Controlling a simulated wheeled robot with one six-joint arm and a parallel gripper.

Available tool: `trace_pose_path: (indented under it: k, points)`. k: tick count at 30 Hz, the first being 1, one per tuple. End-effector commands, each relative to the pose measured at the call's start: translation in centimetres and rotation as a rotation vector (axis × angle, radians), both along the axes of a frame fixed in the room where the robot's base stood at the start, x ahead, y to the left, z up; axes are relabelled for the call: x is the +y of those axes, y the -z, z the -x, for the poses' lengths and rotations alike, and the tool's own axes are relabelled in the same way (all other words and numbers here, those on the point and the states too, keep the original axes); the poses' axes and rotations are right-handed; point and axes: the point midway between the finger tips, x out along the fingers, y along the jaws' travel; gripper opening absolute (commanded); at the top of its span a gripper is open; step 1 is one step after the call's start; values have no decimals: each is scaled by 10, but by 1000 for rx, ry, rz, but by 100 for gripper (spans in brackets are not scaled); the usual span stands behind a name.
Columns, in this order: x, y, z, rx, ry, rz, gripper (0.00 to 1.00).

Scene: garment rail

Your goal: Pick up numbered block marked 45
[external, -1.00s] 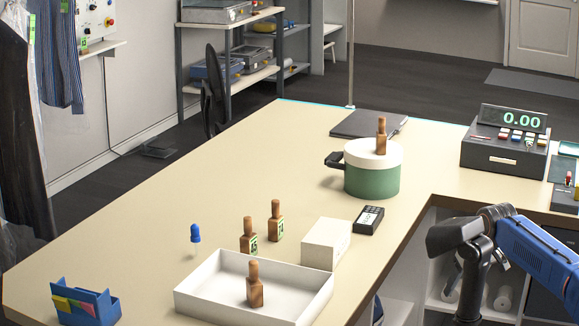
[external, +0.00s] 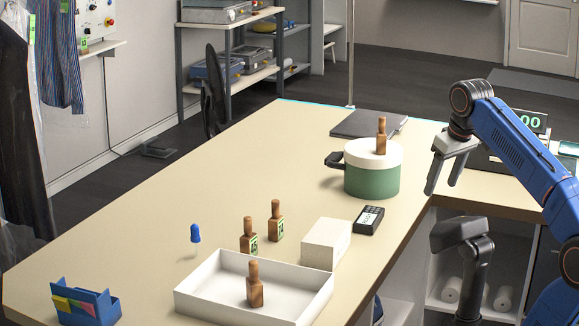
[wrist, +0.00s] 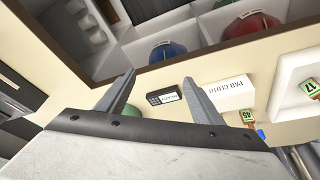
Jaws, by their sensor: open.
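In the wrist view a wooden block with a green label marked 45 (wrist: 248,117) stands beyond the right finger, below the white box. In the external view two upright wooden blocks with green labels, a left one (external: 249,238) and a right one (external: 276,222), stand behind the white tray; their numbers are too small to read there. A block marked 17 (wrist: 311,86) is in the tray in the wrist view. My gripper (external: 441,187) is open and empty at the counter's inner edge, right of the green pot, well apart from the blocks. Its fingers (wrist: 158,97) also show in the wrist view.
The white tray (external: 205,304) holds one wooden block. The white box (external: 325,245), black calculator (external: 368,220) and green pot (external: 371,178), with a block on its lid, lie between my gripper and the labelled blocks. A blue dropper-shaped item (external: 195,234) stands left.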

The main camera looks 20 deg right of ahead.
Motion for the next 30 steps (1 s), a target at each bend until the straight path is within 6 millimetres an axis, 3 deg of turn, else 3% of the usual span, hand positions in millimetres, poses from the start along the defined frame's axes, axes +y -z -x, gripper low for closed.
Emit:
trace_pose_path:
  k: [3, 8, 15, 24, 30]
  points:
    - [27, -10, -32, 29, -87, 14, 61]
    - [68, -19, -69, 64, -200, 35, 61]
    - [140, -24, -116, 114, -370, 68, 61]
    - [247, -13, -158, 174, -583, 115, 61]
    - [326, 3, -172, 212, -723, 149, 61]
